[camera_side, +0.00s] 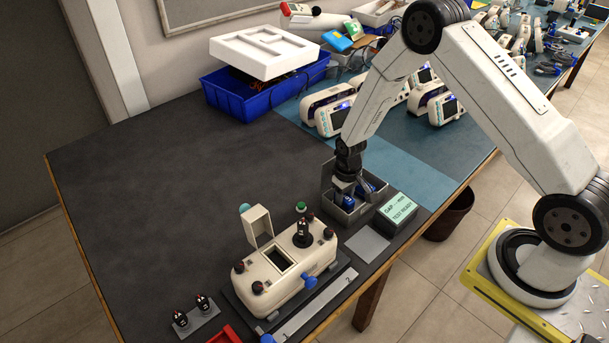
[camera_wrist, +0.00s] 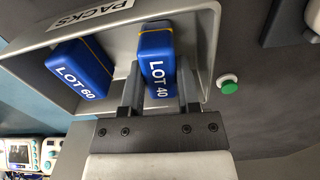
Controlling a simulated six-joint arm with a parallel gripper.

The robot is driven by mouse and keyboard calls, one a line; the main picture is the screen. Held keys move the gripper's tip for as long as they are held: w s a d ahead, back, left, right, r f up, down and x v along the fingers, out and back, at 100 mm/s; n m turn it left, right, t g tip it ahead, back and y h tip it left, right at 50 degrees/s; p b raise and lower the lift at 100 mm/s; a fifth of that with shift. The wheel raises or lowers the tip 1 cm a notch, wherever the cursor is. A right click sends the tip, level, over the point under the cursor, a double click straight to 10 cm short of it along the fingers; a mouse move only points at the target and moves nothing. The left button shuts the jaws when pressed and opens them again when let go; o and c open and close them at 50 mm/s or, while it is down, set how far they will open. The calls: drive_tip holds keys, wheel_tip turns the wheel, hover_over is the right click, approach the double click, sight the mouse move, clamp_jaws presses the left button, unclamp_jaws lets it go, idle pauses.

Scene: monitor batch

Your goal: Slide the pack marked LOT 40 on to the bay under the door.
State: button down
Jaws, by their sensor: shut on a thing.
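My gripper (camera_wrist: 159,82) is shut on the blue pack marked LOT 40 (camera_wrist: 157,50), one finger on each side. The pack is still within the grey PACKS tray (camera_wrist: 207,40), beside a second blue pack marked LOT 60 (camera_wrist: 80,70). In the side view my gripper (camera_side: 348,188) reaches down into the tray (camera_side: 344,216), and the fingers partly hide the packs. A cream device (camera_side: 312,266) stands at the front left of the tray. Its door (camera_side: 257,224) stands up, and the dark rectangular bay (camera_side: 279,262) is uncovered and looks empty.
A display box (camera_side: 398,212) reading TEST READY stands right of the tray. A green button (camera_side: 300,207) lies between tray and device. A flat grey plate (camera_side: 366,243) lies in front. Several monitors (camera_side: 330,115) and a blue crate (camera_side: 250,100) are behind.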

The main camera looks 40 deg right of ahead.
drive_tip(key=shift+r, duration=2.35)
drive_tip(key=c, duration=0.9)
unclamp_jaws()
clamp_jaws()
